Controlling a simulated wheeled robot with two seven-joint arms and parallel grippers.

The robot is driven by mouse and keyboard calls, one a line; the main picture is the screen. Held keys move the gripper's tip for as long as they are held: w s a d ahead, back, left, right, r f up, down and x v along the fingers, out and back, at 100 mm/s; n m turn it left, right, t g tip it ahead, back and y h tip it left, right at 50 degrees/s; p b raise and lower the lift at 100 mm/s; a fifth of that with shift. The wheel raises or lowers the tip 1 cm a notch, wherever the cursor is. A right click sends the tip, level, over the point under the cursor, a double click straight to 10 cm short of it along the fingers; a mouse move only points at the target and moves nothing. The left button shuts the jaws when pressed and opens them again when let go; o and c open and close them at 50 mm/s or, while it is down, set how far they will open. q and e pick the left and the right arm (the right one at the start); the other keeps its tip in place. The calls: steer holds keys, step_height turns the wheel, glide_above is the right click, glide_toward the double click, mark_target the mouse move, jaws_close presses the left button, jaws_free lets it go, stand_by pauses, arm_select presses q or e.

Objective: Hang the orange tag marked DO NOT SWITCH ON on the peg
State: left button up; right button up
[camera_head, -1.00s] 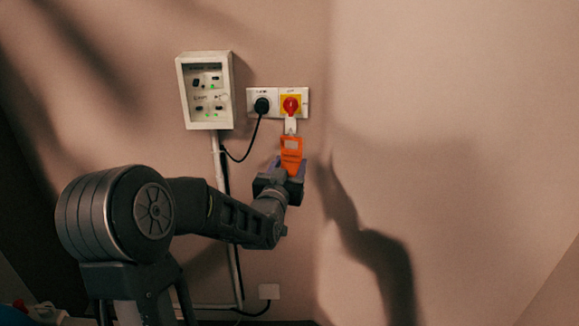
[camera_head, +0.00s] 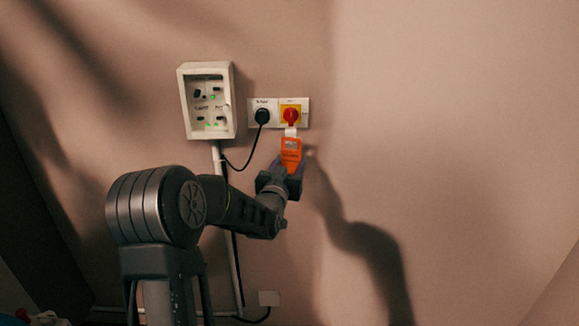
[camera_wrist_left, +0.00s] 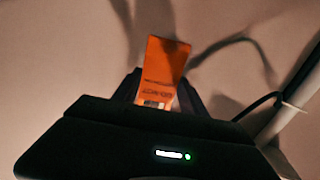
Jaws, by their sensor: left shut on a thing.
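In the left wrist view the tag (camera_wrist_left: 164,68) stands up between the fingers (camera_wrist_left: 158,98), with dark print too blurred to read. A small white piece (camera_head: 291,131) shows between the switch and the tag's top edge. I cannot tell whether it is the peg, or whether the tag touches it. My right gripper is not in view.
A white control box (camera_head: 207,102) with small lights is on the wall to the left. A black plug (camera_head: 262,116) sits in the socket beside the switch, its cable hanging down. A conduit (camera_head: 233,263) runs down the wall. The wall to the right is bare.

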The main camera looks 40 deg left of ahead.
arm_select(q)
steer(key=shift+w+a+r, duration=0.1)
steer(key=shift+w+a, duration=0.25)
steer(key=shift+w, duration=0.15)
steer(key=shift+w+a+f+b, duration=0.25)
steer(key=shift+w+f+b, duration=0.1)
steer(key=shift+f+b, duration=0.1)
steer(key=shift+w+a+b, duration=0.2)
steer(key=shift+w+b, duration=0.05)
steer(key=shift+b, duration=0.5)
steer(key=o, duration=1.4)
